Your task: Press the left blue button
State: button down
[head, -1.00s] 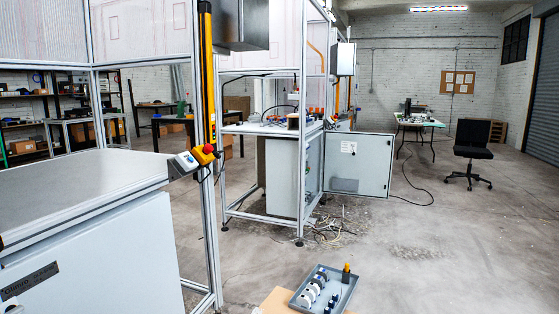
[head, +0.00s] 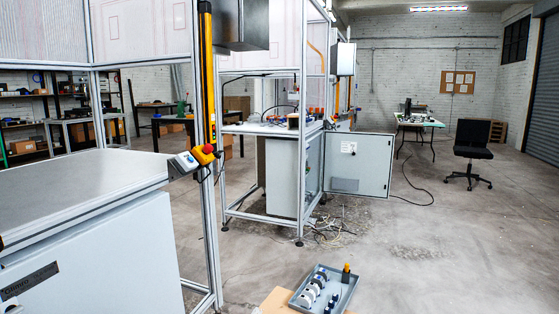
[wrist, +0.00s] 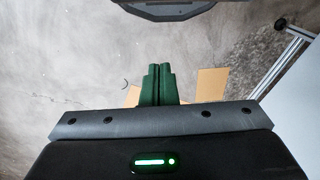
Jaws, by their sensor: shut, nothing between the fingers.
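A pale button box with a blue button (head: 186,160) is mounted at the right front corner of the grey worktop (head: 80,185) in the head view. It sits just left of a yellow box with a red mushroom button (head: 206,151). At the left picture edge, a small reddish part (head: 1,242) is cut off, and I cannot tell what it is. My gripper (wrist: 158,68) shows only in the wrist view, with its two green fingers shut together and nothing between them. No blue button shows in the wrist view, so the gripper is apart from it.
An aluminium frame post (head: 207,230) with a yellow light curtain bar (head: 207,75) stands beside the buttons. A grey tray of parts (head: 345,291) is low at the front. In the wrist view, cardboard (wrist: 211,84) lies on the floor and a metal profile (wrist: 285,52) is at right.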

jog(key=w+a+r+m+t+y+p, duration=0.1)
jog(key=w+a+r+m+y+p, duration=0.3)
jog(key=w+a+r+m+p, duration=0.4)
jog(key=w+a+r+m+t+y+p, duration=0.1)
jog(key=w+a+r+m+y+p, duration=0.45)
jog(key=r+p, duration=0.6)
jog(key=w+a+r+m+t+y+p, duration=0.3)
jog(key=w+r+m+t+p, duration=0.3)
jog(key=w+r, duration=1.2)
jog(key=w+m+p, duration=0.2)
jog(key=m+p, duration=0.1)
jog(key=p, duration=0.1)
jog(key=shift+w+r+t, duration=0.3)
jog(key=shift+r+t, duration=0.05)
jog(key=shift+t, duration=0.05)
jog(key=shift+w+a+m, duration=0.1)
jog(key=shift+m, duration=0.15)
